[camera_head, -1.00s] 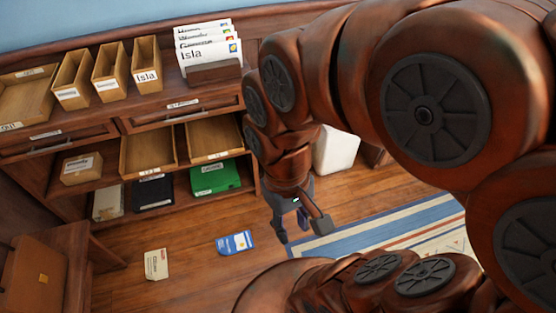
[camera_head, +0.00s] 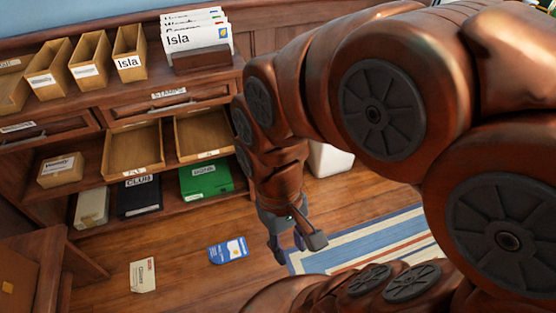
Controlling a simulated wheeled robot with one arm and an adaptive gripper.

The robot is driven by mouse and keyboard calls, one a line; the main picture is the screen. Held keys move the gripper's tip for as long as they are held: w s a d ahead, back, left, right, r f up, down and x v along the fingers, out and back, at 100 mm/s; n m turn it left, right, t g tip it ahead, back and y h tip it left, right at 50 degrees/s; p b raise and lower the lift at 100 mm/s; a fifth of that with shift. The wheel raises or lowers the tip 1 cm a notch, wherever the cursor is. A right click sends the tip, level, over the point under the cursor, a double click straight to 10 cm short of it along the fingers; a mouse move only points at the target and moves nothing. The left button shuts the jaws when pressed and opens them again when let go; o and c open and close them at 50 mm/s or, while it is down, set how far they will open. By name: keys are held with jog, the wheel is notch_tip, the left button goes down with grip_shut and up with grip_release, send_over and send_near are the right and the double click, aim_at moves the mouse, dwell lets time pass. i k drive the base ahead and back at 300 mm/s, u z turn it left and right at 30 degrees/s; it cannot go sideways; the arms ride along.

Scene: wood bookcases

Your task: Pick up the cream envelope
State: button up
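The cream envelope (camera_head: 143,275) lies flat on the wooden floor at the lower left, with small print and a red mark on it. My gripper (camera_head: 287,258) hangs pointing down near the blue-striped rug's left edge, well to the right of the envelope and apart from it. Two dark fingers show, seemingly spread with a gap between them, and I see nothing held. My arm hides part of the shelves and rug behind it.
A blue card (camera_head: 228,250) lies on the floor between the envelope and my gripper. The bookcase (camera_head: 95,168) with trays and boxes stands behind. A wooden desk (camera_head: 45,265) is at left. The striped rug (camera_head: 345,262) lies at right. Floor around the envelope is clear.

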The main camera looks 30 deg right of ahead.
aim_at(141, 280)
jog(key=z, duration=0.85)
jog(key=i, duration=1)
jog(key=u, duration=4.5)
